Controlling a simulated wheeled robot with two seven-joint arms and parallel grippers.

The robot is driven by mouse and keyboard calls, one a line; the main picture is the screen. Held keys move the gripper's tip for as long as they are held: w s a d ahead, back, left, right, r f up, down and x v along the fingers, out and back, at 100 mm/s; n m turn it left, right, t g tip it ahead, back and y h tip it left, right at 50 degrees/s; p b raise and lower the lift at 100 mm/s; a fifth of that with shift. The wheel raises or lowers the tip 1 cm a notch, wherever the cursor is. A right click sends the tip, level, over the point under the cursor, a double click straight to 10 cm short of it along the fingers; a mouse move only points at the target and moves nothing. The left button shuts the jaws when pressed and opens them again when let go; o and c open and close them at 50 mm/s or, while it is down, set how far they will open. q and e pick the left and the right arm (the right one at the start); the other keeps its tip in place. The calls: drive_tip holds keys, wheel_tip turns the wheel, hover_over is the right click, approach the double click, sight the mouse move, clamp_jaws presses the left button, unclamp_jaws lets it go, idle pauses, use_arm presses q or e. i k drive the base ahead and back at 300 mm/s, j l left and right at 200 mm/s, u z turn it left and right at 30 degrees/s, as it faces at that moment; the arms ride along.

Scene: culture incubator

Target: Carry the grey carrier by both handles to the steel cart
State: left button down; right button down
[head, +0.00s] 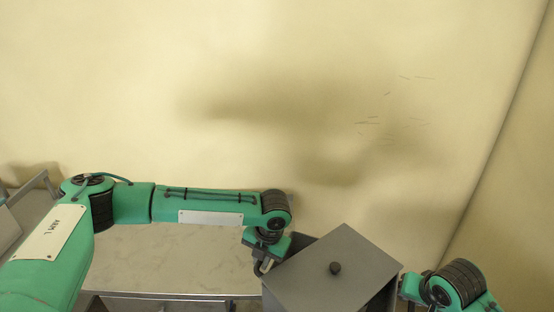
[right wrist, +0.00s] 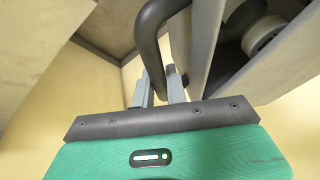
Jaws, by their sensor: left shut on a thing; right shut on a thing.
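In the right wrist view my right gripper (right wrist: 159,92) is shut on a dark curved handle (right wrist: 150,38). The steel cart's top (head: 170,260) lies left of the carrier; I cannot tell whether they touch.
A cream wall (head: 300,80) stands close behind, and another (head: 510,200) on the right. The visible cart top is bare under my left forearm. A metal frame (head: 38,185) stands at the far left. A pale round thing (right wrist: 264,36) shows in the right wrist view.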

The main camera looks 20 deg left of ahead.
sight(177, 240)
drive_tip(key=j+u, duration=0.2)
drive_tip(key=u, duration=0.6)
drive_tip(key=i+j, duration=0.95)
drive_tip(key=j+u, duration=0.05)
drive_tip(key=j, duration=0.05)
